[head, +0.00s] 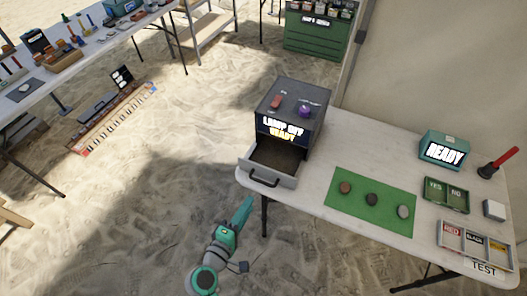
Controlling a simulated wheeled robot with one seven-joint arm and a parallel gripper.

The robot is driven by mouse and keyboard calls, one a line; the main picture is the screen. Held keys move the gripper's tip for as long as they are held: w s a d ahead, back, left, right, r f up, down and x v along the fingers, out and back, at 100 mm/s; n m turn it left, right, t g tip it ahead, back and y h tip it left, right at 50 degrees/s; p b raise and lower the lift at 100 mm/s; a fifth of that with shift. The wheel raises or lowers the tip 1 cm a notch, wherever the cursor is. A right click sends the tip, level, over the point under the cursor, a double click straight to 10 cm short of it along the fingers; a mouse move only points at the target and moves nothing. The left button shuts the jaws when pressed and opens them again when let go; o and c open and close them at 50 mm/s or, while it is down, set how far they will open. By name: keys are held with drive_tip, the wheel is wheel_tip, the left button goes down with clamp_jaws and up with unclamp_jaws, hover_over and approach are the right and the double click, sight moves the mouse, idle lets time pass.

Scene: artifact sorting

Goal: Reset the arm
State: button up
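My arm, teal and grey, reaches up from the bottom middle of the head view, over the sand in front of the table (325,222). My gripper (243,208) seems to be at its upper end, left of the table edge and below the open drawer (272,172). It looks clear of the table and drawer. Its fingers are too small to tell apart, and I see nothing held in it.
A dark box (292,110) reading "LAMP OFF READY" has its drawer pulled out. A green mat (345,208) holds three stones. A "READY" device (443,150), YES/NO tray (446,195) and labelled sorting tray (477,247) stand right. Open sand lies left.

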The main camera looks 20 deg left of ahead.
drive_tip(key=s+d+f+m+g+y, duration=0.3)
drive_tip(key=s+d+f+m, duration=0.3)
drive_tip(key=s+d, duration=0.35)
drive_tip(key=s+d+r+m+t+h, duration=0.2)
drive_tip(key=s+d+r+m, duration=0.8)
drive_tip(key=r+m, duration=0.1)
drive_tip(key=shift+s+d+r+m+t, duration=0.25)
drive_tip(key=shift+s+r+m+t, duration=0.05)
drive_tip(key=shift+s+t, duration=0.1)
